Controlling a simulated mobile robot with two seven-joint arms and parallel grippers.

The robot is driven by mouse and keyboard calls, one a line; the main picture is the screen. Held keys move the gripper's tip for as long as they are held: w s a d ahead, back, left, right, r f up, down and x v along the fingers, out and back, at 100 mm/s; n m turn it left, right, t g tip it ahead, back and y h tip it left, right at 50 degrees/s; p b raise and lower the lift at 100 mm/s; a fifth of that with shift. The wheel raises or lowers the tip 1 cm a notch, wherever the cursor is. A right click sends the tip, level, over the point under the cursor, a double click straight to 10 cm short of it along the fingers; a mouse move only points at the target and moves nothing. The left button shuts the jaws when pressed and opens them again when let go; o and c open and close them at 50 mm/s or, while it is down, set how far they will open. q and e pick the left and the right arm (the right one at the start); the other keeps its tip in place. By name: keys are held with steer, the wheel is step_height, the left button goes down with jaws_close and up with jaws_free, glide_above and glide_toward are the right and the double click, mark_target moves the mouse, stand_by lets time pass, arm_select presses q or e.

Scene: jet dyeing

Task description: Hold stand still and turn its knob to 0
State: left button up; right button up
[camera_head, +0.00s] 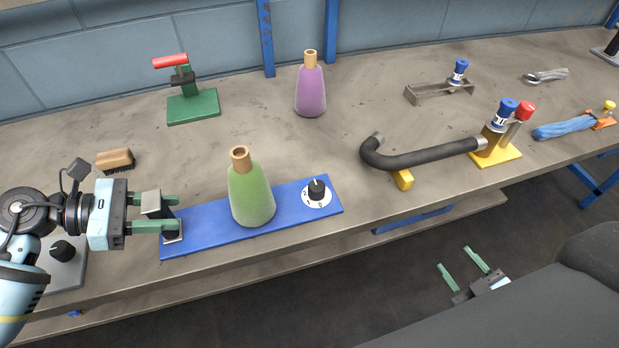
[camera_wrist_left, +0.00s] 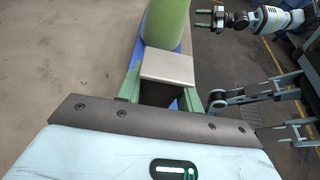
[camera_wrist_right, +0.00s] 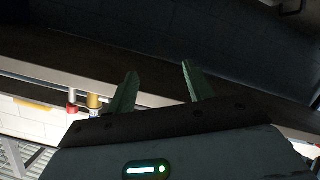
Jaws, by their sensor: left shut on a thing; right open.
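The stand is a flat blue base (camera_head: 290,209) near the front edge of the table. It has a black knob (camera_head: 317,188) on a white dial with numbers at its right end and an upright metal post (camera_head: 153,206) at its left end. A green bottle (camera_head: 251,190) stands on the base between them. My left gripper (camera_head: 172,212) is shut on the post, which also shows between its fingers in the left wrist view (camera_wrist_left: 165,68). My right gripper (camera_head: 460,268) is open and empty, beyond and below the table's front edge. The knob's exact setting is too small to read.
A black hose (camera_head: 425,154) with a yellow foot lies to the right of the stand. A purple bottle (camera_head: 310,88), a green clamp (camera_head: 193,107) and a brush (camera_head: 115,160) stand behind. A grey panel with another black knob (camera_head: 62,250) is at the left.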

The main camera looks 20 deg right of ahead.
steer(key=w+d+r+n+t, duration=0.1)
steer(key=w+d+r+t, duration=0.2)
steer(key=r, duration=0.4)
steer(key=w+d+r+n+t, duration=0.2)
steer(key=w+d+r+t, duration=0.1)
steer(key=r, duration=0.5)
steer(key=w+d+r+n+t, duration=0.1)
steer(key=w+d+r+t, duration=0.25)
steer(key=r, duration=0.35)
steer(key=w+a+r+n+t+y, duration=0.2)
steer(key=a+r+n+y, duration=0.15)
steer(key=r+y, duration=0.2)
steer(key=w+a+r+n+g+y, duration=0.2)
steer(key=a+r+n+g+y, duration=0.1)
steer(key=a+n+g+y, duration=0.55)
steer(key=w+a+r+n+g+y, duration=0.1)
steer(key=a+r+n+g+y, duration=0.35)
steer(key=a+n+y, duration=0.4)
steer(key=s+a+f+n+g+h, duration=0.1)
steer(key=s+a+n+g+h, duration=0.15)
steer(key=a+n+g, duration=1.2)
steer(key=m+t+h, duration=0.1)
steer(key=m+h, duration=1)
steer(key=h, duration=0.8)
glide_toward(317, 185)
step_height(317, 185, down, 9)
steer(key=shift+s+a+r, duration=0.15)
steer(key=shift+r, duration=0.05)
